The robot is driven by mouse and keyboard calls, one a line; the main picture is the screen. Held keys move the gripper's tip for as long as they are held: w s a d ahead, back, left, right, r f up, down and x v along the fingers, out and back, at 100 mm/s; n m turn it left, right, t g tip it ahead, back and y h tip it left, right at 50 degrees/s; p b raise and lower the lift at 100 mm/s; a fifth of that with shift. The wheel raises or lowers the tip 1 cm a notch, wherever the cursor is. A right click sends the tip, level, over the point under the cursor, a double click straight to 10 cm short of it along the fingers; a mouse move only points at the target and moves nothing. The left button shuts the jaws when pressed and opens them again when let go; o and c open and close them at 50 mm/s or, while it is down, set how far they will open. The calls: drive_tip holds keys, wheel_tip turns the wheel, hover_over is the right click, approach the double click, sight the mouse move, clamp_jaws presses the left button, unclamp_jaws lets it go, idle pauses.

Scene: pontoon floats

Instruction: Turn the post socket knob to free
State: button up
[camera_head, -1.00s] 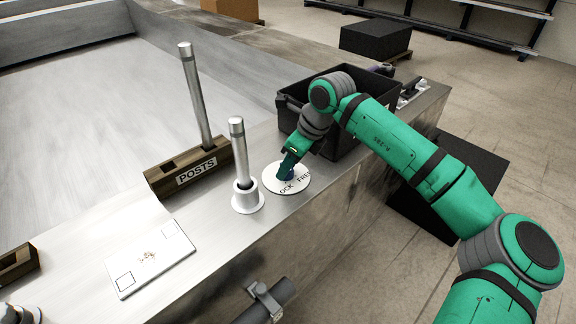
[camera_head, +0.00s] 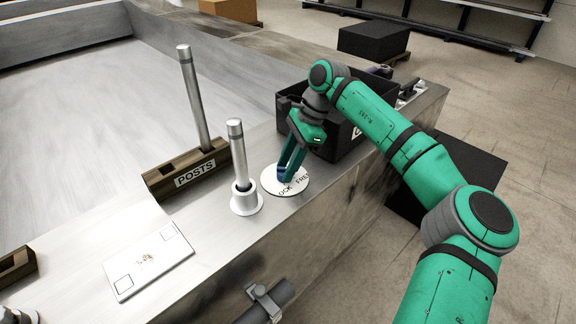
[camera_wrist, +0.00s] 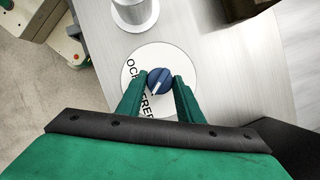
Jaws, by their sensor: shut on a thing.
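The post socket knob is a small blue knob (camera_wrist: 159,81) with a white pointer line, in the middle of a round white dial (camera_wrist: 183,62). The dial (camera_head: 270,183) lies on the metal deck, right of the post socket. My gripper (camera_wrist: 159,84) is shut on the knob, one green finger on each side; in the head view my gripper (camera_head: 285,178) largely hides it. The pointer runs toward the lower left in the wrist view, near the "FREE" lettering. Part of the lock word is covered or cut off.
A metal post (camera_head: 237,155) stands in the flanged socket (camera_head: 246,201) close left of the dial. A wooden POSTS rack (camera_head: 164,182) holds another post (camera_head: 194,100). A black bin (camera_head: 345,143) stands close behind my gripper. A white card (camera_head: 148,261) lies front left.

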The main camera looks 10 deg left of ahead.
drive_tip(key=shift+n, duration=0.5)
drive_tip(key=o, duration=1)
drive_tip(key=v, duration=1)
drive_tip(key=shift+w+r, duration=0.15)
drive_tip(key=shift+r, duration=0.2)
